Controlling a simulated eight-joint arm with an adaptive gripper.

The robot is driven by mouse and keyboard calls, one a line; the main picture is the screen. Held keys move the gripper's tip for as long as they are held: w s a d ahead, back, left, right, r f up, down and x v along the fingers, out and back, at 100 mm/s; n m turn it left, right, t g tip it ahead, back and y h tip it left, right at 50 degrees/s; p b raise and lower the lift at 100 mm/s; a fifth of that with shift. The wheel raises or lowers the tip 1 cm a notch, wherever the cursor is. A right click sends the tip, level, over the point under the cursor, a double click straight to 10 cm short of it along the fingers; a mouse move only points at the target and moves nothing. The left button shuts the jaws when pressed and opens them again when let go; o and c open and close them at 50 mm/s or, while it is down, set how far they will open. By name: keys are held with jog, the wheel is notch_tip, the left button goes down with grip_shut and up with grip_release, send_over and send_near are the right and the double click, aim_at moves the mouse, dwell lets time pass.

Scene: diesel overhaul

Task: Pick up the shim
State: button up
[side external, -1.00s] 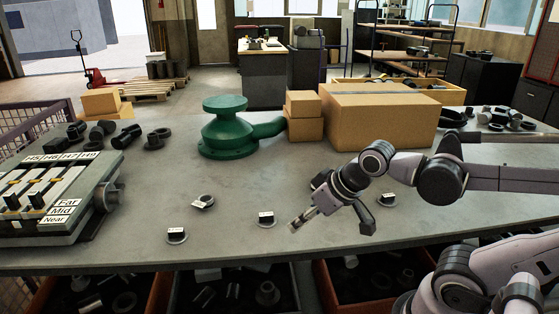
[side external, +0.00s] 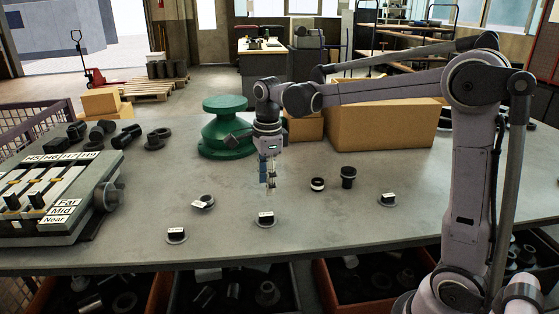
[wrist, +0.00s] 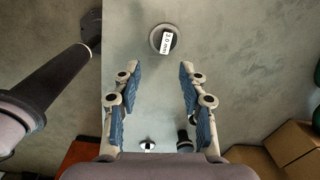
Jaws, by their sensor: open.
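Several small round pieces with white labels lie on the table. One is a grey disc with a dark centre and white label (side external: 266,219), just below and in front of my gripper (side external: 270,185). A labelled disc, apparently the same one, shows at the top of the wrist view (wrist: 163,41), beyond the fingertips. Its label seems to read 2.0 mm. My gripper (wrist: 158,78) points down, with its blue-padded fingers apart and nothing between them. Other labelled discs lie at the left (side external: 176,237), farther back (side external: 203,202), and at the right (side external: 388,200). I cannot tell which is the shim.
A dark ring (side external: 317,184) and a dark cup-like part (side external: 348,177) stand right of my gripper. A green flanged casting (side external: 228,135) and cardboard boxes (side external: 385,130) stand behind. A labelled fixture (side external: 60,200) fills the left. The table's front edge is near the discs.

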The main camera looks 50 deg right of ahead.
aim_at(266, 214)
jog(key=shift+w+d+f+m+g, duration=0.15)
jog(key=shift+w+f+m, duration=0.15)
jog(key=shift+f, duration=1.6)
jog(key=shift+w+d+f+m+g, duration=0.15)
jog(key=shift+f+m, duration=0.2)
jog(key=shift+f, duration=1.6)
jog(key=shift+w+d+f+m, duration=0.15)
jog(key=shift+w+f+m, duration=0.15)
jog(key=shift+f, duration=1.6)
grip_shut()
